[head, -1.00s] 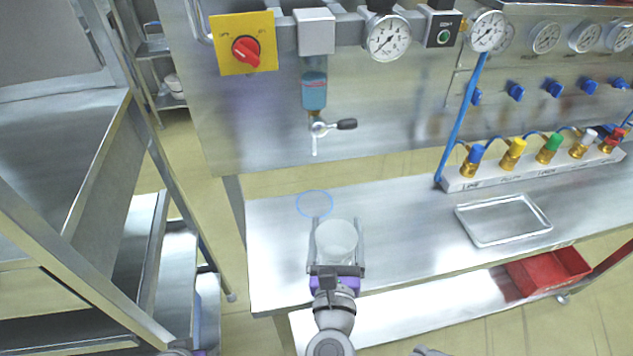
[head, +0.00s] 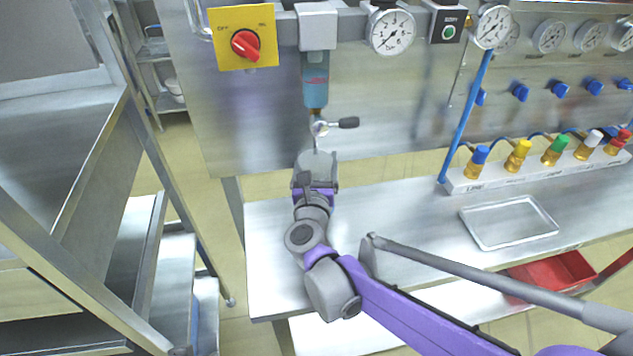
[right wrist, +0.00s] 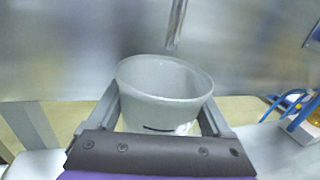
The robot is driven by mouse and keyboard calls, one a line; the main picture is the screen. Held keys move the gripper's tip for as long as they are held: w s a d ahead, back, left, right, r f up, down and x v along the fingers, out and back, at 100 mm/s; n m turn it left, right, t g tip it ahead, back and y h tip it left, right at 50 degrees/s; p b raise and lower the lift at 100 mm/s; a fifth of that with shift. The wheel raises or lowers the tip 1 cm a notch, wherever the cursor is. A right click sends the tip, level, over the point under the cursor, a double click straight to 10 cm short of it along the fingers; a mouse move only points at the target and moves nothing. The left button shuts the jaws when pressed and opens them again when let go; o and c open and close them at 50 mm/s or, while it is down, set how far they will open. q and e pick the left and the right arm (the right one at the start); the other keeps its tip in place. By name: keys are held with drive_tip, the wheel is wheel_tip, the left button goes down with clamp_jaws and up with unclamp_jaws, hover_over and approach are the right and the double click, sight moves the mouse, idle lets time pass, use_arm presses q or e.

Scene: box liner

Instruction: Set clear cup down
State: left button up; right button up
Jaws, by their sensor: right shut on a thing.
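My right gripper (head: 315,172) is shut on the clear cup (head: 317,160). It holds the cup upright below the spout of the dispenser valve (head: 320,127). In the right wrist view the cup (right wrist: 165,85) sits between the two fingers of the gripper (right wrist: 163,110), its open rim up, with a dark line low on its wall. The spout (right wrist: 176,25) shows above and behind the rim. The blue ring seen earlier on the bench is hidden behind my arm and gripper. My left gripper is not in view.
The steel bench (head: 400,205) has clear room right of my arm. A shallow metal tray (head: 508,222) lies on it, near a row of coloured valves (head: 520,157). A red bin (head: 555,272) sits on the lower shelf. A steel rack (head: 75,170) stands at left.

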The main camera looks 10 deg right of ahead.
wheel_tip(320, 180, down, 6)
drive_tip(key=shift+s+f+b, duration=0.1)
drive_tip(key=shift+s+b, duration=0.05)
drive_tip(key=shift+b, duration=0.5)
drive_tip(key=shift+w+f, duration=0.15)
drive_tip(key=shift+w, duration=0.05)
drive_tip(key=shift+f, duration=0.15)
drive_tip(key=o, duration=1.2)
drive_tip(key=shift+s+a+r, duration=0.1)
drive_tip(key=shift+s+r, duration=0.1)
drive_tip(key=shift+s, duration=0.05)
drive_tip(key=v, duration=1.1)
drive_tip(key=shift+s+a, duration=0.1)
drive_tip(key=shift+s, duration=0.2)
